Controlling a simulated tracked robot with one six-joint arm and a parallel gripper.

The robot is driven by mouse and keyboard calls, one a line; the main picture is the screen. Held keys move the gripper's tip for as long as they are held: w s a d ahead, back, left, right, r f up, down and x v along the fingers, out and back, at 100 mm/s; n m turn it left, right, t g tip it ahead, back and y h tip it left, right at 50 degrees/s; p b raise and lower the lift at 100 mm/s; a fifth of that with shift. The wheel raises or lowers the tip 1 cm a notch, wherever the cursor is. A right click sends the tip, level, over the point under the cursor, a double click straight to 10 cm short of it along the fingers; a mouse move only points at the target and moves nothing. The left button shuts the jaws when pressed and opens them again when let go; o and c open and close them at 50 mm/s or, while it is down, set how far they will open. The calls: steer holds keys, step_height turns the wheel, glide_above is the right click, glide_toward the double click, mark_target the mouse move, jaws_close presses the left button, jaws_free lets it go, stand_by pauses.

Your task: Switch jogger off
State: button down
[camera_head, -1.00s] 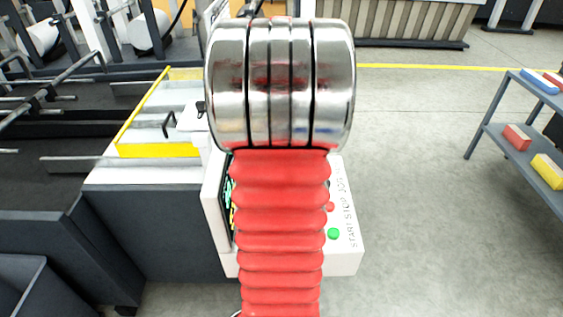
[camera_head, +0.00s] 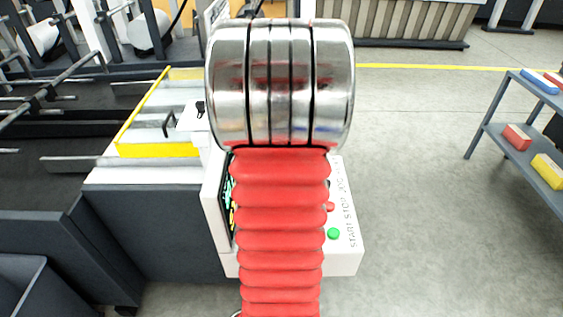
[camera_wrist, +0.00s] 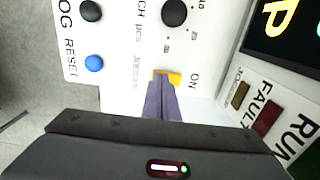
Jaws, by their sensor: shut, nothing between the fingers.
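The white control panel (camera_wrist: 120,35) fills the upper part of the wrist view. Small lettering that looks like "Jogger" is printed on it left of my fingers, and "ON" is printed to their right. My gripper (camera_wrist: 160,80) is shut and empty, its purple fingertips at the panel between these labels. A small yellow part (camera_wrist: 174,78) shows just beyond the tips, mostly covered by them. The jogger switch lever cannot be made out, and I cannot tell whether the tips touch it. In the head view my arm hides my gripper and much of the panel box (camera_head: 345,262).
Close by are a blue reset button (camera_wrist: 93,63), a black button (camera_wrist: 90,11) and a black dial (camera_wrist: 174,12). A screen and indicator labels lie at the right. The head view shows a green button (camera_head: 333,233), a red button (camera_head: 330,206) and a shelf (camera_head: 490,135).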

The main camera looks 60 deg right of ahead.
step_height(320, 180, up, 7)
stand_by(1.0)
stand_by(0.7)
